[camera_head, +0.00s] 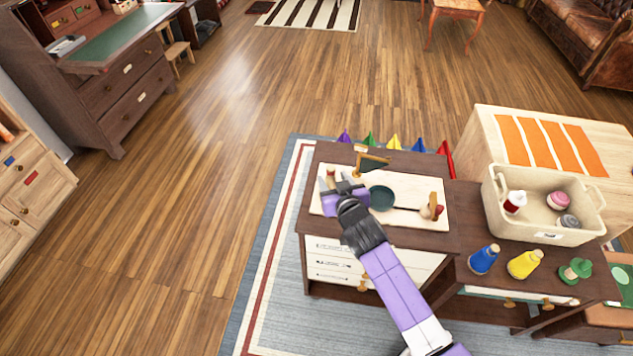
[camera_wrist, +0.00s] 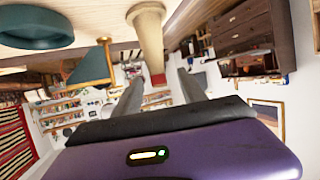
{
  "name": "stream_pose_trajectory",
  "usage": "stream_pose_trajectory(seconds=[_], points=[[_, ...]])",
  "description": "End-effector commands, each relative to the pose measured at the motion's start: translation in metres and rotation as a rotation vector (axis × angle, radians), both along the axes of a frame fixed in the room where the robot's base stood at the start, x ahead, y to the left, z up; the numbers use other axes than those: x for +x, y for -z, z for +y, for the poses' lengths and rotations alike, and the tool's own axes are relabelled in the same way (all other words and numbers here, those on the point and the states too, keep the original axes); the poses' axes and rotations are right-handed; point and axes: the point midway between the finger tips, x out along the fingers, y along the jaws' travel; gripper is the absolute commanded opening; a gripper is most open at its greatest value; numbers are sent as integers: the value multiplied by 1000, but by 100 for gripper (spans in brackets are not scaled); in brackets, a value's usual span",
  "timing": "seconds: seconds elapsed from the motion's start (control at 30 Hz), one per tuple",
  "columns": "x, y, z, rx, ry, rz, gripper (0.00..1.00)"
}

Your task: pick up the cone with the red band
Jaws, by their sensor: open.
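A pale wooden cone (camera_wrist: 149,35) with red near its narrow end (camera_wrist: 157,79) stands on the cream board (camera_head: 412,222); the wrist view shows it upside down. In the head view the cone (camera_head: 331,178) is small and partly hidden by my gripper (camera_head: 334,183). My gripper is open, and the wrist view shows its two fingers (camera_wrist: 160,86) on either side of the cone's narrow end. I cannot tell whether either finger touches it.
A dark green round pan (camera_head: 382,198) and a green flag on a wooden stand (camera_head: 372,162) are close by on the board. A wooden piece with red (camera_head: 436,208) is at its right. A cream bin (camera_head: 540,225) and blue, yellow and green figures (camera_head: 524,264) stand farther right.

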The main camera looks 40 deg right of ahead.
Motion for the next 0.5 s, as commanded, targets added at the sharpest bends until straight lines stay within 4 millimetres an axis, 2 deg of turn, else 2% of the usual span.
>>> stream_pose_trajectory(seconds=[0.07, 0.5], points=[[-1, 3, -2, 15, 12, 4, 49], [28, 12, -17, 23, 15, 0, 49]])
